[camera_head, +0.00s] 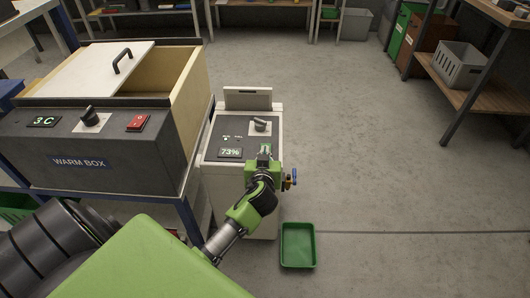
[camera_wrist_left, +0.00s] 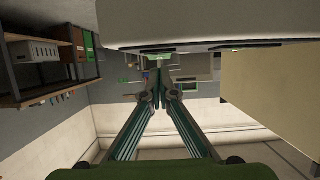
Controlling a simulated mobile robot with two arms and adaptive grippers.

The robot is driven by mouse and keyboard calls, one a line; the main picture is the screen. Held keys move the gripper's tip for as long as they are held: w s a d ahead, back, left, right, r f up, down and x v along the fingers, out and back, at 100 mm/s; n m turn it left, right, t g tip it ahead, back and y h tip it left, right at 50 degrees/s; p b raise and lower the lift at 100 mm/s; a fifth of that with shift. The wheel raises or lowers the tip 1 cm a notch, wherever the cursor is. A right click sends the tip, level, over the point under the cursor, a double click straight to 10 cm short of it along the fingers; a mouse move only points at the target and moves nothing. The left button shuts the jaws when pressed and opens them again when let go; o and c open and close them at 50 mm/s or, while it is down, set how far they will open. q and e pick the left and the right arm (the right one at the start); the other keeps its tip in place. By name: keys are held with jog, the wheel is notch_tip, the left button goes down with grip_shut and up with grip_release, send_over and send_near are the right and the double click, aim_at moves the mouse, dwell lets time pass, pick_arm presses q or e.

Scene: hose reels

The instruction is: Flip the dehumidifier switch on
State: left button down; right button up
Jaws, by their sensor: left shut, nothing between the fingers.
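The dehumidifier (camera_head: 222,180) is a pale cabinet with a dark sloped top panel, standing right of the warm box. Its panel has a display reading 73% (camera_head: 230,153), a dark knob (camera_head: 260,124) on a white plate and small green indicator marks. My left gripper (camera_head: 264,156) is shut and empty at the right part of the panel, below the knob. A small green switch (camera_head: 265,147) shows just beyond its fingertips, partly hidden; a green patch also shows on the panel edge in the left wrist view (camera_wrist_left: 160,56). Whether the fingers touch it I cannot tell. My right gripper is out of view.
The warm box (camera_head: 80,161), with its own knob and red switch (camera_head: 137,123), stands close on the left. A blue-handled valve (camera_head: 293,177) sticks out at the dehumidifier's right side. A green tray (camera_head: 298,245) lies on the floor below. Floor to the right is clear.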

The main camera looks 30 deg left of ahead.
pick_arm(q)
jog(key=v, duration=1.2)
dwell(0.4)
